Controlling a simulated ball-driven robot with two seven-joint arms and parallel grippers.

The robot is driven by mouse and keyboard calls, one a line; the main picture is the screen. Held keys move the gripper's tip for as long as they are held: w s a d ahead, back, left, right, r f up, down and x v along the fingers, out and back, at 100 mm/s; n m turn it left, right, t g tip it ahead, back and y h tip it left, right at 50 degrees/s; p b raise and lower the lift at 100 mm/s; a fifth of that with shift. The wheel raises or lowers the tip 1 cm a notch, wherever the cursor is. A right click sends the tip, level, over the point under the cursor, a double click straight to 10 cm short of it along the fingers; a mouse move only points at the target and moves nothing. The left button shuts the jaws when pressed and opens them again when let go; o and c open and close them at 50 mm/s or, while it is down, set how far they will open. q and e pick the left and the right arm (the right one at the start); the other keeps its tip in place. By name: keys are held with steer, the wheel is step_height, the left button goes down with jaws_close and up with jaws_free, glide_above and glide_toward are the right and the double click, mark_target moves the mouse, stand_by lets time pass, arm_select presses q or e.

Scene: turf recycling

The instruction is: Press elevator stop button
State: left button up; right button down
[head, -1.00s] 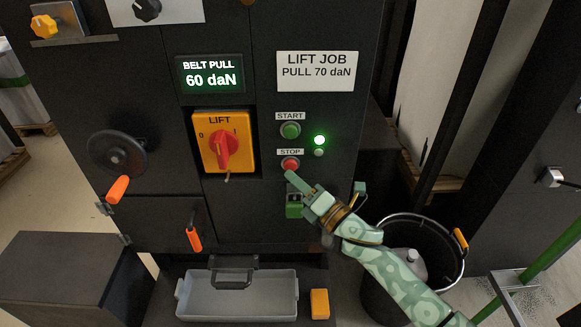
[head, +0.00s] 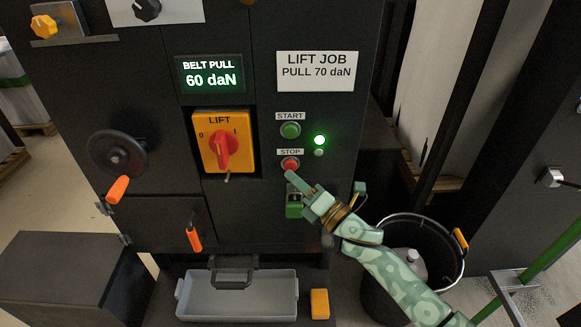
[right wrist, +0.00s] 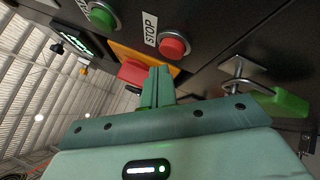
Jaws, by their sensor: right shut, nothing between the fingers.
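The red stop button (head: 290,164) sits on the dark panel under a STOP label, below the green start button (head: 290,130). In the right wrist view the stop button (right wrist: 173,45) shows just beyond and right of my fingertips. My right gripper (head: 290,177) is shut and empty, its fingertips just below the stop button in the head view; whether they touch it I cannot tell. In the right wrist view the closed fingers (right wrist: 157,85) point up toward the panel. A lit green lamp (head: 319,140) is right of the buttons. My left gripper is not in view.
The orange LIFT switch plate (head: 208,153) with a red knob is left of the buttons. A black bin (head: 375,290) with a bottle inside stands lower right, and a grey tray (head: 237,308) is below.

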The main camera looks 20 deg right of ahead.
steer(key=shift+w, duration=0.1)
steer(key=shift+w+d, duration=0.15)
steer(key=shift+w, duration=0.15)
steer(key=shift+w+d+b, duration=0.15)
steer(key=shift+w+b, duration=0.2)
steer(key=shift+w, duration=0.1)
stand_by(0.7)
steer(key=shift+s, duration=0.1)
steer(key=shift+s+a+p, duration=0.25)
steer(key=shift+s+p, duration=0.05)
steer(key=shift+s, duration=0.45)
steer(key=s, duration=0.2)
steer(key=s+a+p, duration=0.1)
steer(key=s, duration=0.1)
steer(key=shift+s+a, duration=0.2)
steer(key=shift+s, duration=0.2)
